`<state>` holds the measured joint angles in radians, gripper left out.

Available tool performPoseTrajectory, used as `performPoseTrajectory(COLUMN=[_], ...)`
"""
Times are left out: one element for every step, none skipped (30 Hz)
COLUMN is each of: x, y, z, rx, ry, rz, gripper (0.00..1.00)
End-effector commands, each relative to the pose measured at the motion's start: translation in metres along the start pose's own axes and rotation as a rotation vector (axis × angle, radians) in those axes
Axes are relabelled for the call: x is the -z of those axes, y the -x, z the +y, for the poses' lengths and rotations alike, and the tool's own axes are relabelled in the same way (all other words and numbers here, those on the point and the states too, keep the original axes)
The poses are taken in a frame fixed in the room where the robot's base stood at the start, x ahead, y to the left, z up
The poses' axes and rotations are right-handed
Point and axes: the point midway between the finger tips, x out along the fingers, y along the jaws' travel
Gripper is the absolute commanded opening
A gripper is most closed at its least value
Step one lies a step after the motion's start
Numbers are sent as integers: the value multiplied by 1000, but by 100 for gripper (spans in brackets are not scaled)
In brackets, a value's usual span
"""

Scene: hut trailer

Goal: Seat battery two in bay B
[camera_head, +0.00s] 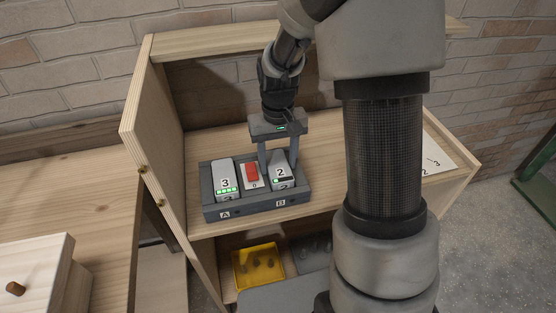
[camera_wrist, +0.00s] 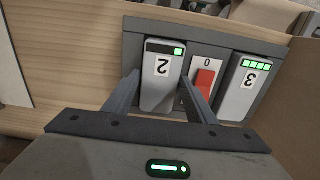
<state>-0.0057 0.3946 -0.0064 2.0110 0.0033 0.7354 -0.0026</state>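Battery two (camera_head: 281,178) is a grey block marked 2 with one green segment lit. It sits upright in bay B of the dark dock (camera_head: 254,208), about level with battery three. It also shows in the wrist view (camera_wrist: 161,88). My gripper (camera_head: 277,157) points down over it, with one finger on each side. In the wrist view my fingertips (camera_wrist: 160,76) lie close along its two sides. I cannot tell whether they press on it or stand just clear. The lower part of the battery is hidden inside the bay.
Battery three (camera_head: 225,183), with several green segments, sits in bay A. A red switch (camera_head: 252,172) marked 0 is between the bays. A wooden side panel (camera_head: 158,145) stands left of the dock. A yellow tray (camera_head: 258,266) lies on the lower shelf. A paper sheet (camera_head: 433,158) lies right.

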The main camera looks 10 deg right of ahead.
Motion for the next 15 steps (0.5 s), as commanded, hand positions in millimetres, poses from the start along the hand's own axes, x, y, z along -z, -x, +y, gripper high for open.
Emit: performPoseTrajectory(x=[0, 0, 0, 0, 0, 0, 0, 0, 0, 0, 0, 0, 0, 0, 0], y=[0, 0, 0, 0, 0, 0, 0, 0, 0, 0, 0, 2, 3, 6, 8], z=[0, 0, 0, 0, 0, 0, 0, 0, 0, 0, 0, 0, 0, 0, 0], rx=[0, 0, 0, 0, 0, 0, 0, 0, 0, 0, 0, 0, 0, 0, 0], ry=[0, 0, 0, 0, 0, 0, 0, 0, 0, 0, 0, 0, 0, 0, 0], rz=[0, 0, 0, 0, -1, -1, 0, 0, 0, 0, 0, 0, 0, 0, 2], gripper=[60, 64, 64, 64, 64, 64, 64, 64, 64, 64, 64, 64, 64, 64, 64])
